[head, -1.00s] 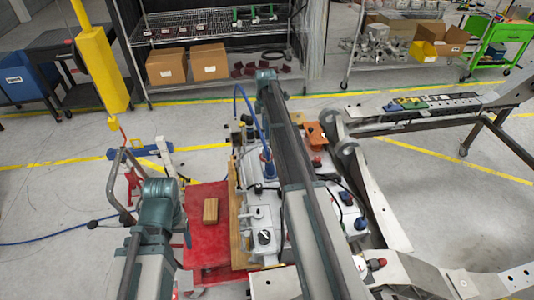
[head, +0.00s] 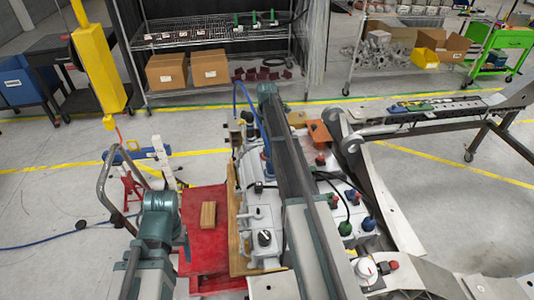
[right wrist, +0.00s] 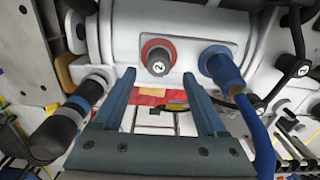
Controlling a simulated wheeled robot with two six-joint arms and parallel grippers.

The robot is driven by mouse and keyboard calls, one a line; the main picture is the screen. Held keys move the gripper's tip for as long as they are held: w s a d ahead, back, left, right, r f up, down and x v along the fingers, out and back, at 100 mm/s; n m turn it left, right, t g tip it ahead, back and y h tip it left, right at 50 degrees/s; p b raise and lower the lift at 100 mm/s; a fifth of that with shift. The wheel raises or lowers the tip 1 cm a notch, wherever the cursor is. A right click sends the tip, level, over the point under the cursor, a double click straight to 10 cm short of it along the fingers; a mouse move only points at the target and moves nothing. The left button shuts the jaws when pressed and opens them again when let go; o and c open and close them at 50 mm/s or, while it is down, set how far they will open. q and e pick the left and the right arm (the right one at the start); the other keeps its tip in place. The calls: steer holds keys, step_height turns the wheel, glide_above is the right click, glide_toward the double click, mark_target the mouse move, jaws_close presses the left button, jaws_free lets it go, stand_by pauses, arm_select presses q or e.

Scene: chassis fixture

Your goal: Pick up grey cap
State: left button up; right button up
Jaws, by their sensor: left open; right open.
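In that view, the cap shows between and just beyond the fingertips, and nothing is held. I cannot tell if the fingers touch the housing. In the head view, my right arm hides its own gripper and part of the housing (head: 255,195). My left gripper (head: 170,228) is beside the red cart, holding nothing visible.
A blue fitting with a blue hose (right wrist: 222,66) is close right of the right fingers, and a black hose fitting (right wrist: 88,92) is at their left. A wooden block (head: 208,213) lies on the red cart (head: 205,255). Green (head: 345,228) and blue (head: 368,223) caps stand right of my right arm.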

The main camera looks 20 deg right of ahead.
step_height(320, 180, down, 5)
steer(key=b, duration=0.4)
steer(key=shift+d+r, duration=0.15)
steer(key=shift+r, duration=0.15)
jaws_close()
